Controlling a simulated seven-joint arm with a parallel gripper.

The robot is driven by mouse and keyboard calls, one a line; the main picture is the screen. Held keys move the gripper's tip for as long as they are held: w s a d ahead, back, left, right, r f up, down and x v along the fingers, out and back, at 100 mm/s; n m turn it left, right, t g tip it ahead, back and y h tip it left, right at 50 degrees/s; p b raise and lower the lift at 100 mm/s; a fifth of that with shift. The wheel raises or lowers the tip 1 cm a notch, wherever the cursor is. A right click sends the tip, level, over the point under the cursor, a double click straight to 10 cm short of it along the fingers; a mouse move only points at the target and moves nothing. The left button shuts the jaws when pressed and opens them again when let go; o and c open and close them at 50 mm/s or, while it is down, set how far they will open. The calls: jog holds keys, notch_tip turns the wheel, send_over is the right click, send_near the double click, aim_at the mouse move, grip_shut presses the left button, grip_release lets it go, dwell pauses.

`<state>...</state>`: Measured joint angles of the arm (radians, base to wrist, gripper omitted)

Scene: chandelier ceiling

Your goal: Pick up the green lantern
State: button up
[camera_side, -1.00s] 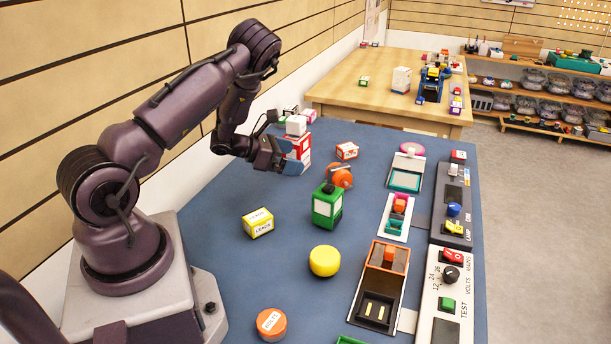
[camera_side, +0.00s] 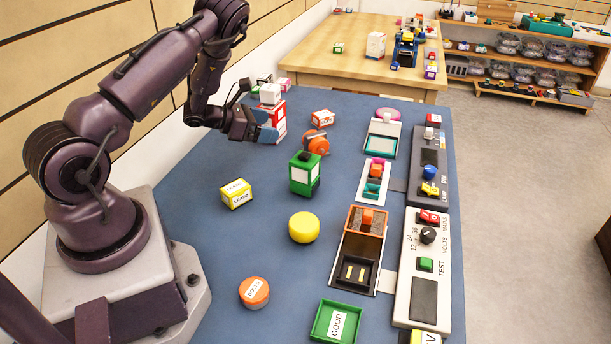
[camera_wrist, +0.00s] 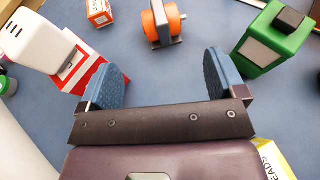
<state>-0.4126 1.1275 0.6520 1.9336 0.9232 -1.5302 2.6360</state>
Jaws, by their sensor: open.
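The green lantern (camera_side: 304,175) stands upright on the blue bench, a green box with a pale side panel and a dark knob on top. It also shows at the upper right of the wrist view (camera_wrist: 272,38). My gripper (camera_side: 268,126) is above the far left part of the bench, behind and to the left of the lantern. In the wrist view my gripper (camera_wrist: 160,82) has its two blue-padded fingers spread wide with nothing between them. The lantern is outside the right finger and apart from it.
An orange spool (camera_side: 316,143) stands just behind the lantern. A red-and-white box (camera_side: 278,122) with a white item on top is close to my fingers. A yellow LEADS box (camera_side: 236,193) and yellow round tub (camera_side: 304,227) are nearer. Device panels (camera_side: 417,270) line the right edge.

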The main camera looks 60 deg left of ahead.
jog(key=w+d+r+n+t+y, duration=0.35)
jog(key=w+d+n, duration=0.2)
jog(key=n, duration=0.85)
jog(key=n+g+y, duration=0.6)
jog(key=n, duration=2.4)
send_near(305, 154)
jog(key=x, duration=0.3)
jog(key=shift+n, duration=0.3)
jog(key=x, duration=0.7)
jog(key=shift+f, duration=0.15)
jog(key=c, duration=1.6)
jog(key=shift+c, duration=0.2)
